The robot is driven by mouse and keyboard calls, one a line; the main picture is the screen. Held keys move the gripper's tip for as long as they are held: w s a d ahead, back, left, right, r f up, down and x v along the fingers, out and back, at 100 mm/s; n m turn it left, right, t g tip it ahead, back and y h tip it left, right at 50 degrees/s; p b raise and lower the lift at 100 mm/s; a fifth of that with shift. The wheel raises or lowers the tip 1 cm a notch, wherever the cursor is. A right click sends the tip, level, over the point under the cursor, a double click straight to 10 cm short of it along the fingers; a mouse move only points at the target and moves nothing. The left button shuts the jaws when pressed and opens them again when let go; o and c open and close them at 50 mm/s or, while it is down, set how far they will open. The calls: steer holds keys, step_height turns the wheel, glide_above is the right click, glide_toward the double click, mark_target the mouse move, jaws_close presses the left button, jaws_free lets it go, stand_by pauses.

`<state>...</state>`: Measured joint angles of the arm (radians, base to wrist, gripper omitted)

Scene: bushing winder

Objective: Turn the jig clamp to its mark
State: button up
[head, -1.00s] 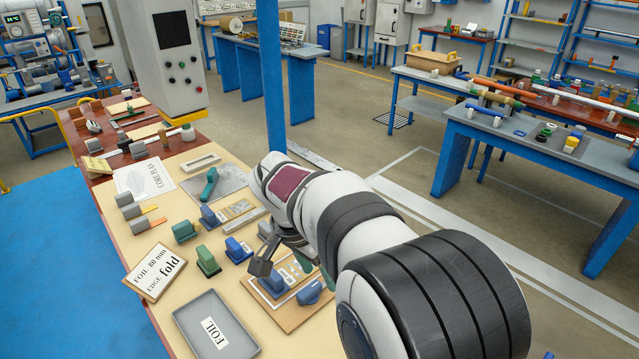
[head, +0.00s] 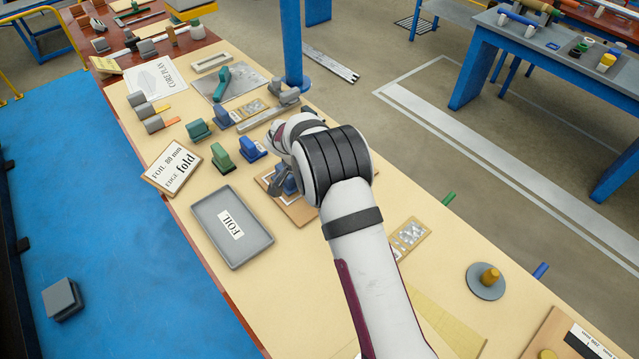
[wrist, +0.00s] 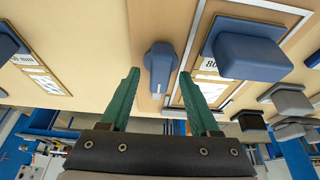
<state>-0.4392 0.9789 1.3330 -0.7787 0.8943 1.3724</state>
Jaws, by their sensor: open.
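In the wrist view my gripper (wrist: 159,78) is open, with one green finger on each side of a blue-grey knob (wrist: 160,62), which looks like the jig clamp. The knob stands between the fingertips with a gap on both sides; I cannot tell its height relative to them. It stands beside a framed board with an "80" label and a larger blue block (wrist: 250,55). In the head view the wooden jig board (head: 301,214) is partly hidden by my arm, with a blue piece (head: 290,186) showing on it. No turning mark can be made out.
A green block (head: 221,158) and a blue block (head: 251,149) stand close by. Right of my arm are a round disc with a peg (head: 486,282) and bare tabletop.

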jaws_close()
stand_by(0.3)
stand_by(1.2)
